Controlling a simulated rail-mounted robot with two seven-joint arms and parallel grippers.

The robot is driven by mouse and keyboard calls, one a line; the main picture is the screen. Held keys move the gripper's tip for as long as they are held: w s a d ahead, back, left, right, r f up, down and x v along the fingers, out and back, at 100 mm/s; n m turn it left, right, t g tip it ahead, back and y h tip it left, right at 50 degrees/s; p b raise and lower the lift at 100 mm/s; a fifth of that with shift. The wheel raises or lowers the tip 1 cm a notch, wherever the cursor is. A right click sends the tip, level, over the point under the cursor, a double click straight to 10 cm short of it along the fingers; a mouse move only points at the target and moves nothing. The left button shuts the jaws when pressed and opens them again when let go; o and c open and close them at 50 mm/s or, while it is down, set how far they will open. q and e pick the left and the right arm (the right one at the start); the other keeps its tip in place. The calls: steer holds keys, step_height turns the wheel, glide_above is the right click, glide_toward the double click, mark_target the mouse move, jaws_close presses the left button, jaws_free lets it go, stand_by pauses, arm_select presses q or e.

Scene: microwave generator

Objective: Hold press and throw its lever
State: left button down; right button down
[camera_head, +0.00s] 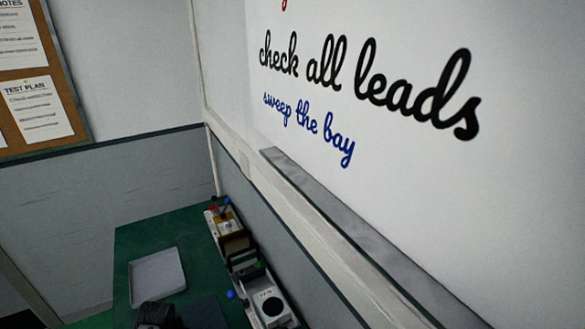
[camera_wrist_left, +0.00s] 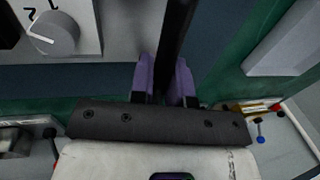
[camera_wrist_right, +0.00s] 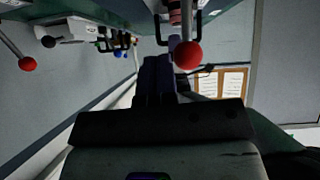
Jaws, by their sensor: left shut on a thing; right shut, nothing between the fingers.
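In the left wrist view, my left gripper (camera_wrist_left: 168,85) has its purple fingers shut on a dark upright bar (camera_wrist_left: 178,35), which appears to be a handle. In the right wrist view, my right gripper (camera_wrist_right: 160,65) is shut and empty. A lever with a red ball (camera_wrist_right: 188,55) stands just beside its fingertips; I cannot tell whether they touch. A black loop handle (camera_wrist_right: 158,30) is close by. I cannot make out the press body clearly. Neither gripper can be clearly made out in the head view.
A grey tray (camera_head: 157,276) lies on the green bench (camera_head: 127,246). A row of devices (camera_head: 240,254) stands along the wall. Another red-ball lever (camera_wrist_right: 27,64) is at left in the right wrist view. A knob panel (camera_wrist_left: 52,33) is near my left gripper.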

arm_select(q)
steer(key=shift+f, duration=0.15)
arm_select(e)
steer(key=shift+y, duration=0.3)
steer(key=shift+s+a+r, duration=0.4)
steer(key=shift+a+r, duration=0.3)
steer(key=shift+a, duration=0.05)
steer(key=shift+s+a+r, duration=0.35)
steer(key=shift+a+r, duration=0.3)
steer(key=shift+a, duration=0.05)
steer(key=s+d+r, duration=0.2)
steer(key=s+d, duration=0.2)
steer(key=d, duration=0.2)
steer(key=shift+s+r, duration=0.15)
steer(key=shift+s, duration=0.1)
arm_select(q)
steer(key=c, duration=1.1)
jaws_free()
steer(key=shift+s, duration=0.1)
steer(key=shift+o, duration=0.4)
steer(key=shift+r, duration=0.55)
step_height(320, 180, up, 11)
steer(key=s+d, duration=0.1)
steer(key=s, duration=0.1)
steer(key=shift+d, duration=0.15)
